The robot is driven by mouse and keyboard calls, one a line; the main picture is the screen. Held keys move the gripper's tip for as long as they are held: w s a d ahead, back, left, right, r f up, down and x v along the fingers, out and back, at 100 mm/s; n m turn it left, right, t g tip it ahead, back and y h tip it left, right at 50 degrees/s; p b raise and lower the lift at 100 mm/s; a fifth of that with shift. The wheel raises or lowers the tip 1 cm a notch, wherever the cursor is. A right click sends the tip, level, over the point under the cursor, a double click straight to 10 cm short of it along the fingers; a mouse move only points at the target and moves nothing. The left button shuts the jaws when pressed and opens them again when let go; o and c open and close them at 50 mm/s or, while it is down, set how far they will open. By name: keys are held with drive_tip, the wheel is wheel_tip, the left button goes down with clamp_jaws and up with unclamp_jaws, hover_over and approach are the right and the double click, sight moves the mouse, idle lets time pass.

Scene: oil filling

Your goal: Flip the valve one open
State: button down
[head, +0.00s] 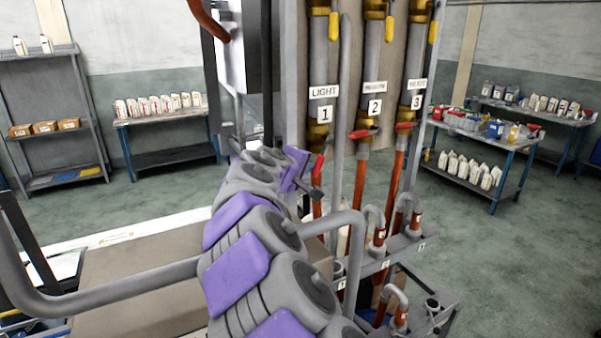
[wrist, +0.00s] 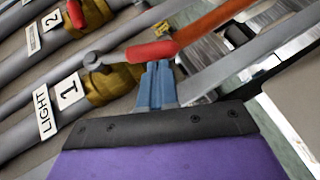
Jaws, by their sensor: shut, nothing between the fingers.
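Valve one is the brass valve (head: 318,133) under the plate marked LIGHT and 1. Its red handle (head: 319,166) hangs steeply downward in the head view, partly hidden by my gripper (head: 316,190). In the wrist view the brass body (wrist: 103,88) has a grey knob, and the red handle (wrist: 152,52) lies just beyond my gripper's blue fingertips (wrist: 157,66). The fingers are together with nothing between them. They look very near or against the handle; I cannot tell whether they touch.
Valve two's red handle (head: 362,134) and valve three's red handle (head: 404,126) lie roughly crosswise to the right. Orange hoses (head: 362,200) and curved grey pipes (head: 345,222) stand close below. Shelves with bottles line the walls; the floor (head: 420,235) at right is clear.

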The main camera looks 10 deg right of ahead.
sight(316, 174)
drive_tip(key=shift+w+d+f+n+t+h+b, duration=0.2)
drive_tip(key=shift+d+f+t+h+b, duration=0.15)
drive_tip(key=shift+d+f+b, duration=0.35)
drive_tip(key=shift+w+d+f+n+t+h+b, duration=0.25)
drive_tip(key=shift+d+f+h+b, duration=0.1)
drive_tip(key=shift+d+f+b, duration=0.3)
drive_tip(key=shift+d, duration=0.15)
